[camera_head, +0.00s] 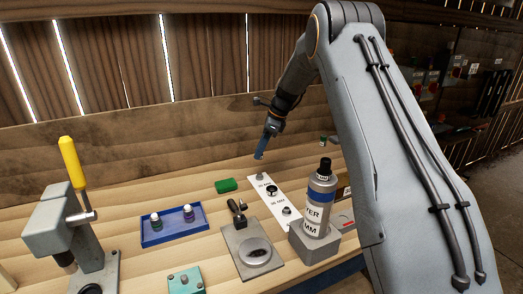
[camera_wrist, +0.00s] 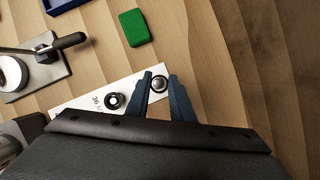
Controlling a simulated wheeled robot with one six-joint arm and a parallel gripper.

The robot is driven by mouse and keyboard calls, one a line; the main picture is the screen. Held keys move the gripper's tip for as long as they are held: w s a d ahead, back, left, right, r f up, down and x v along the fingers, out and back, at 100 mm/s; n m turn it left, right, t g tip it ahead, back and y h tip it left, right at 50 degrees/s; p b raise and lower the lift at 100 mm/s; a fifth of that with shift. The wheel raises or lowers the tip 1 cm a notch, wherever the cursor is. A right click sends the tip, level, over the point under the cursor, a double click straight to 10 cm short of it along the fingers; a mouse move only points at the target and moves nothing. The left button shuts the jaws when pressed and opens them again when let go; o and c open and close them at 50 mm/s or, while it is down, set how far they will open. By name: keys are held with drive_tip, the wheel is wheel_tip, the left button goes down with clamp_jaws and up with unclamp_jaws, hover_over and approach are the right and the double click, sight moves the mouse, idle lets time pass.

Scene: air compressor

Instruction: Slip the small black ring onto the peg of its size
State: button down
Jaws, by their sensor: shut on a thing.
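My gripper (camera_head: 260,156) hangs above the far end of a white peg board (camera_head: 278,200), with its blue fingers pointing down. In the wrist view its fingertips (camera_wrist: 160,76) are either side of a small dark round thing (camera_wrist: 158,85), which appears to be the small black ring, with a grey rounded top at its middle. I cannot tell whether the ring is around a peg or above it. A small peg (camera_head: 260,176) stands at the board's far end. A black ring-shaped piece (camera_head: 271,190) is at mid-board, also in the wrist view (camera_wrist: 114,101). A larger peg (camera_head: 287,211) is nearer.
A labelled bottle (camera_head: 320,205) on a grey block stands right of the board. A green block (camera_head: 226,185), a blue tray (camera_head: 150,236) with two small bottles and a grey plate (camera_head: 240,262) with a handle lie left. A press with a yellow lever (camera_head: 72,165) stands far left.

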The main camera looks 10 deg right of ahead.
drive_tip(key=shift+f, duration=0.1)
drive_tip(key=b, duration=0.2)
hover_over(260, 174)
drive_tip(key=shift+w+f, duration=0.1)
drive_tip(key=shift+f, duration=2.7)
drive_tip(key=shift+f+b, duration=0.55)
drive_tip(key=shift+f, duration=0.7)
drive_tip(key=c, duration=1.5)
unclamp_jaws()
drive_tip(key=shift+o, duration=0.2)
drive_tip(key=shift+d, duration=0.1)
drive_tip(key=b+v, duration=0.2)
drive_tip(key=v, duration=0.5)
drive_tip(key=shift+r, duration=0.4)
drive_tip(key=shift+d, duration=0.1)
